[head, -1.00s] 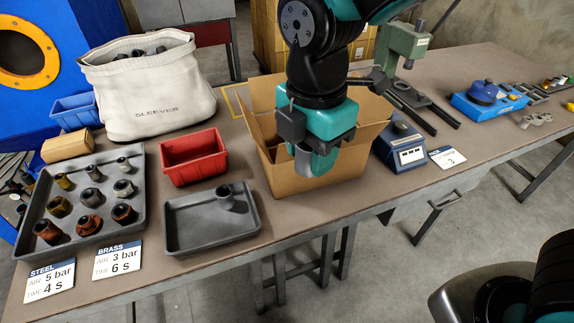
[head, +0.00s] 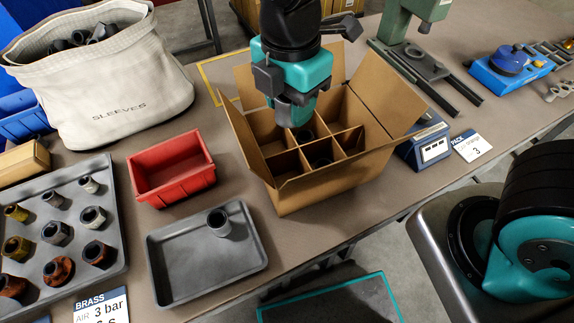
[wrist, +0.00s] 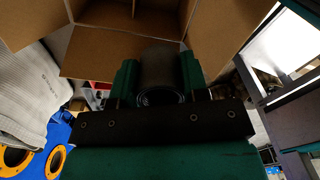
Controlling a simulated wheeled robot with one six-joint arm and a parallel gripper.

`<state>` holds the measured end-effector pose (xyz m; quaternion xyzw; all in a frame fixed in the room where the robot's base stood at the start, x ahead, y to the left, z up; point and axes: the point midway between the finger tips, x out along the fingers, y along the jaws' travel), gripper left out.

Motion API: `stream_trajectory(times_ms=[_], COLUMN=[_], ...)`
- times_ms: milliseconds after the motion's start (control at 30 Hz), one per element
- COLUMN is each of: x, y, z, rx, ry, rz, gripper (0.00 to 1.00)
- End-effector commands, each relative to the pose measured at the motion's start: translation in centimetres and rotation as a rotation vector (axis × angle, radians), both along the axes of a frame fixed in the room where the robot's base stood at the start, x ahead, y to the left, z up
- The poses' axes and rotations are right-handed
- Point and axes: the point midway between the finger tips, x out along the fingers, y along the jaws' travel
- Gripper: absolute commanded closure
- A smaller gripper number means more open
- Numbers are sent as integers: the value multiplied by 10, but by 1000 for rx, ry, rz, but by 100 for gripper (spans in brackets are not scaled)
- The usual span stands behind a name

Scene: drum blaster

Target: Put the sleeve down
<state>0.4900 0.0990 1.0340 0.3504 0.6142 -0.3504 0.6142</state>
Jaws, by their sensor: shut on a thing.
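My gripper (head: 291,112) is over the open cardboard box (head: 318,190), near its left and back compartments. In the wrist view, its green fingers are shut on a dark grey sleeve (wrist: 160,66). The box has cardboard dividers and its flaps are spread open. The held sleeve's lower end is hidden in the head view.
A grey tray (head: 170,270) with one grey sleeve (head: 219,222) stands left of the box, below a red bin (head: 172,168). A larger tray (head: 118,255) holds several sleeves. A canvas bag (head: 120,110) stands behind. A blue scale (head: 425,145) and green press (head: 405,25) are to the right.

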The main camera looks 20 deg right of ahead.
Motion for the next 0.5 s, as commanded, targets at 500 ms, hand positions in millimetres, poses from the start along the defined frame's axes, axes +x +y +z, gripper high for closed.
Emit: stream_trajectory(times_ms=[500], x=[0], y=[1], z=[-123], rx=[-1], ry=[2], rz=[2], gripper=[91])
